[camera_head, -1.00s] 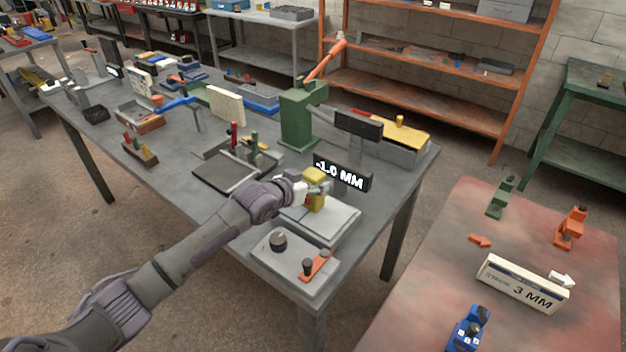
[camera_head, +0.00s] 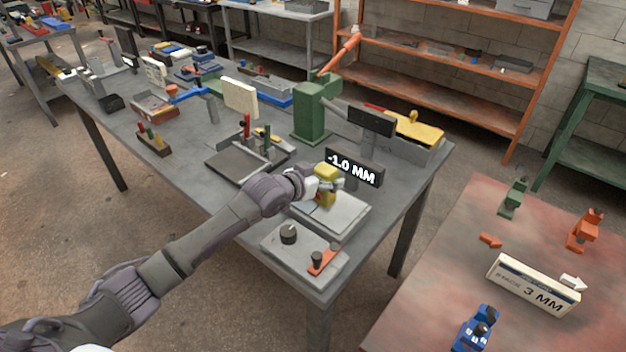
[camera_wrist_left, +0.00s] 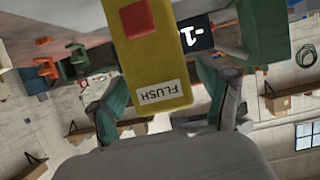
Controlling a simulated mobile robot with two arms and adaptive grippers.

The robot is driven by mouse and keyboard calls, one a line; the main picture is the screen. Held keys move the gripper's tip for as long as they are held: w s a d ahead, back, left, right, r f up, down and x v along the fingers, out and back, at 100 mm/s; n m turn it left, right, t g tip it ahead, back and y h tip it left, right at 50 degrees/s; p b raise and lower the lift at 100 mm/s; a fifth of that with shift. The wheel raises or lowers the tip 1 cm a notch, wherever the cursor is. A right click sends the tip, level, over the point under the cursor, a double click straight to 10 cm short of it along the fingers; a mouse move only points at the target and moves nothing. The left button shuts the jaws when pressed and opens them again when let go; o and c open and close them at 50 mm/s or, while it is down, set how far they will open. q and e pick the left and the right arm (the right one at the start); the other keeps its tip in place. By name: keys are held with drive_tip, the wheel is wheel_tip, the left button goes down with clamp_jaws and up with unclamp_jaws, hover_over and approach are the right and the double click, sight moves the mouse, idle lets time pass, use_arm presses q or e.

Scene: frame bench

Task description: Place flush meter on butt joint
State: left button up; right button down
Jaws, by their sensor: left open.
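The flush meter (camera_head: 326,196) is a yellow block standing on the pale plates of the butt joint (camera_head: 346,216) at the bench's near right end. In the left wrist view the flush meter (camera_wrist_left: 160,60) shows a red square and a white "FLUSH" label. My left gripper (camera_head: 333,184) is at the meter, its open fingers on either side of it. A dark display (camera_head: 356,169) just behind reads "-1.0 MM". The seam under the meter is partly hidden by the gripper. My right gripper is not in view.
A green press (camera_head: 311,112) stands behind.

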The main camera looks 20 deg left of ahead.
use_arm(q)
drive_tip(key=b+v, duration=0.1)
drive_tip(key=v, duration=1)
drive_tip(key=shift+s+b, duration=0.3)
drive_tip(key=shift+a, duration=0.2)
